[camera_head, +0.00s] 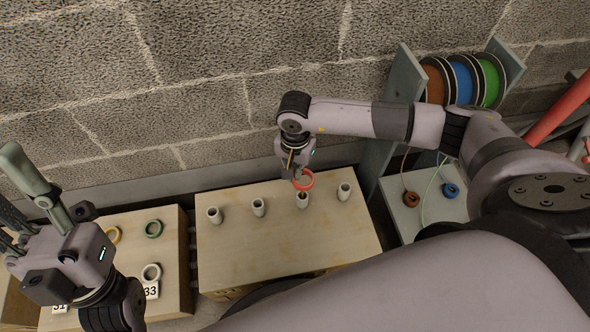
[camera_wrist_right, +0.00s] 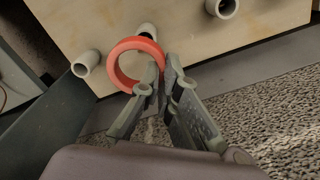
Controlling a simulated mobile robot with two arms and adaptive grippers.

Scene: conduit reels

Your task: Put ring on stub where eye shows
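A red ring (camera_head: 303,180) is held in my right gripper (camera_head: 294,172) above the wooden board (camera_head: 285,247), near the third stub from the left (camera_head: 302,201). In the right wrist view the fingers (camera_wrist_right: 168,78) are shut on one edge of the red ring (camera_wrist_right: 115,72), which partly overlaps a pale stub (camera_wrist_right: 148,30). The other pale hollow stubs are the far-left one (camera_head: 214,215), the second (camera_head: 258,207) and the right one (camera_head: 344,191). I cannot make out any eye mark. My left gripper (camera_head: 10,190) is empty, its fingers spread, at the left edge.
Orange, blue and green reels (camera_head: 462,80) stand at right above a grey surface (camera_head: 428,216). A block wall (camera_head: 200,80) closes the back.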

